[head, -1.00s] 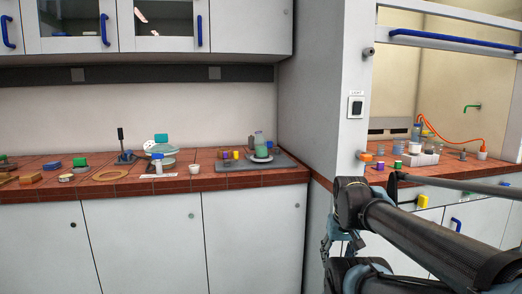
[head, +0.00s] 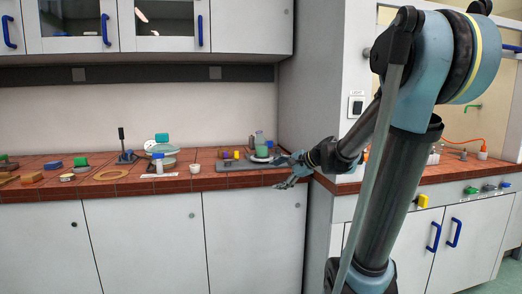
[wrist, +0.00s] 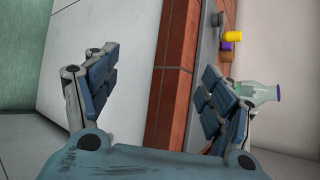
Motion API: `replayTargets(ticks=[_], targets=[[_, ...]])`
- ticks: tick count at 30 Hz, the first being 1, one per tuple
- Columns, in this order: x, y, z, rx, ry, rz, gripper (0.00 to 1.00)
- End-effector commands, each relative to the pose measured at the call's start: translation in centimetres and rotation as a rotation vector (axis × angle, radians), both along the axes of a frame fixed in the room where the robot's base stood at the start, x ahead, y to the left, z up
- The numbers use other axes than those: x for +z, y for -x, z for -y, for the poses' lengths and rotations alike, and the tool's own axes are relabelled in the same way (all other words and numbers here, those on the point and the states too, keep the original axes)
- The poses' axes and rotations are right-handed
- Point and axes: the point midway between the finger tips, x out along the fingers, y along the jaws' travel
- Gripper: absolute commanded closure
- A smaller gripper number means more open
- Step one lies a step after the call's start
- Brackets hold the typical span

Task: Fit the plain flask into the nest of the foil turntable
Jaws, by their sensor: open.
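A pale green flask (head: 259,140) stands at the right end of the tiled bench. It also shows at the right of the wrist view (wrist: 262,93), partly behind a finger. A pale round disc (head: 262,158) sits at the flask's foot on a grey board; it may be the foil turntable, but its surface and nest are too small to make out. My gripper (head: 285,172) is open and empty at the bench's front edge, right of and nearer than the flask. In the wrist view the fingers (wrist: 155,65) are spread wide, with the bench edge between them.
A wall panel (head: 310,105) closes the bench on the right.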

Motion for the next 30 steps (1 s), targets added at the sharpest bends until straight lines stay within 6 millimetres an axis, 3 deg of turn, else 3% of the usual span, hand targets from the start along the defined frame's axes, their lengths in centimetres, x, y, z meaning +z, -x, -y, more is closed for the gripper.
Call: replayTargets(ticks=[1, 9, 15, 21, 30], targets=[[0.8, -1.8, -0.6, -0.032, -0.067, -0.021, 0.24], [4.7, -10.6, -2.7, -0.202, -0.476, -0.188, 0.24], [6.3, -16.1, -3.2, -0.288, -0.743, -0.322, 0.24], [6.9, -19.0, -3.2, -0.328, -0.893, -0.405, 0.24], [7.1, -20.7, -4.4, -0.337, -0.936, -0.432, 0.24]])
